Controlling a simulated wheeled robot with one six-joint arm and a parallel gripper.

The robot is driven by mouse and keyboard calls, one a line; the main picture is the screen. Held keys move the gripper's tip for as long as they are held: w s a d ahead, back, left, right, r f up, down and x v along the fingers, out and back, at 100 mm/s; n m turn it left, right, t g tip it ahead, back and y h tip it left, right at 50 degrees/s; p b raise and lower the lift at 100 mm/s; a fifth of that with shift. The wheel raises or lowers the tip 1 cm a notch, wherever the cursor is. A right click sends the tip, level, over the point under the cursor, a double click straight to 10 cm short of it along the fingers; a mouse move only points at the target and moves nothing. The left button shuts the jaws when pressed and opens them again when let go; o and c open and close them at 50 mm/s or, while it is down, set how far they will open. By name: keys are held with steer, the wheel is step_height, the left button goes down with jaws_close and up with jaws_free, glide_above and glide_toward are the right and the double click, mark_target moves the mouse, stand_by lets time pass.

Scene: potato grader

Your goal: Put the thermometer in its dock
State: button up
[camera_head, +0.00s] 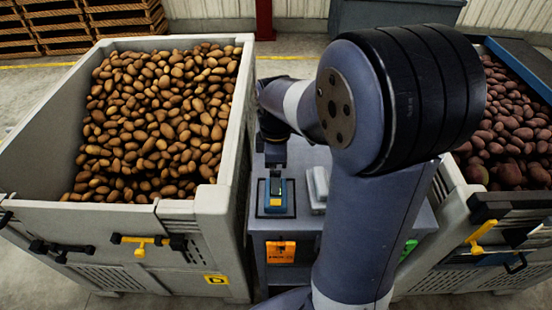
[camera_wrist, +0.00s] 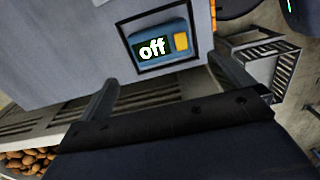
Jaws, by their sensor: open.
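The thermometer appears to be the blue device (camera_head: 276,203) with a yellow part, lying on top of the grey cabinet (camera_head: 285,228) between the two crates. In the wrist view, the thermometer (camera_wrist: 148,36) has a display reading "off" and a yellow button. It lies inside a dark square outline (camera_wrist: 141,71), which looks like its dock; whether it is fully seated I cannot tell. My gripper (camera_wrist: 167,88) is open and empty, its two fingers apart just short of the thermometer. In the head view, my gripper (camera_head: 274,172) is above the thermometer and partly hides it.
A pale grey box (camera_head: 318,188) stands close to the right of the thermometer. A crate (camera_head: 222,200) of brown potatoes stands left, another crate (camera_head: 455,205) of reddish potatoes right. An orange label (camera_head: 281,252) is on the cabinet front. My arm hides part of the cabinet.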

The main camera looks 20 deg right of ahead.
step_height(320, 180, up, 2)
steer(key=shift+r, duration=0.15)
